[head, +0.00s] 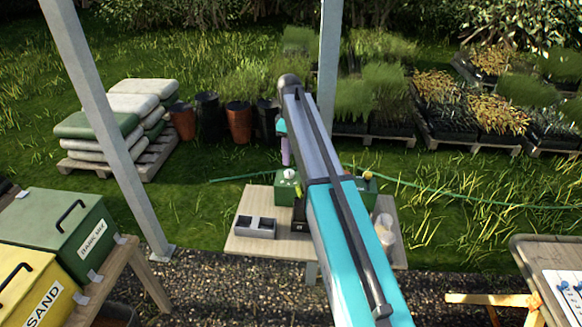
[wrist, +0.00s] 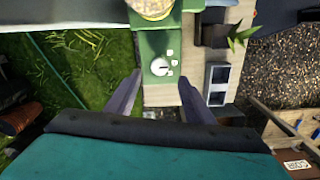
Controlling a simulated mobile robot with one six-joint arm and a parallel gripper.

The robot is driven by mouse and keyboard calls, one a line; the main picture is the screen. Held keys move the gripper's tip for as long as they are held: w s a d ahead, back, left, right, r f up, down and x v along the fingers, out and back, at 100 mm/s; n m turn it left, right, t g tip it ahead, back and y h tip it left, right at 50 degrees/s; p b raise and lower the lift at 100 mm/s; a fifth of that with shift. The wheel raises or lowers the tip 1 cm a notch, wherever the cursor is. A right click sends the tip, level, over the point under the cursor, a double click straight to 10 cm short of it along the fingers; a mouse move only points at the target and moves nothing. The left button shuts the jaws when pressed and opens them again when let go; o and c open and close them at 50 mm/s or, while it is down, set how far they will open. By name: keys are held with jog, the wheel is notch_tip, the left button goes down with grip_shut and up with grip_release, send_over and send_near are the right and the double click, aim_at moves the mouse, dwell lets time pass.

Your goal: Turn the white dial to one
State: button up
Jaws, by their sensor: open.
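The white dial (wrist: 160,66) sits on a green box (wrist: 155,95) in the wrist view, with small white marks on its right side. The marks are too small to read. In the head view the dial (head: 289,174) is a small white spot on top of the green box (head: 284,193). My gripper (wrist: 159,77) is open, its two fingers apart on either side of the dial's place in the wrist view, with nothing between them. In the head view my gripper (head: 285,150) hangs above the box, partly hidden by my arm.
The box stands on a wooden table (head: 240,244) with a grey divided tray (head: 255,228) at its left. White containers (head: 384,232) stand at the right. A green hose (head: 450,190) runs over the grass behind. A metal post (head: 329,70) rises behind the table.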

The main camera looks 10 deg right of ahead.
aim_at(290, 172)
jog(key=shift+f+p, duration=1.2)
jog(key=shift+f, duration=2.7)
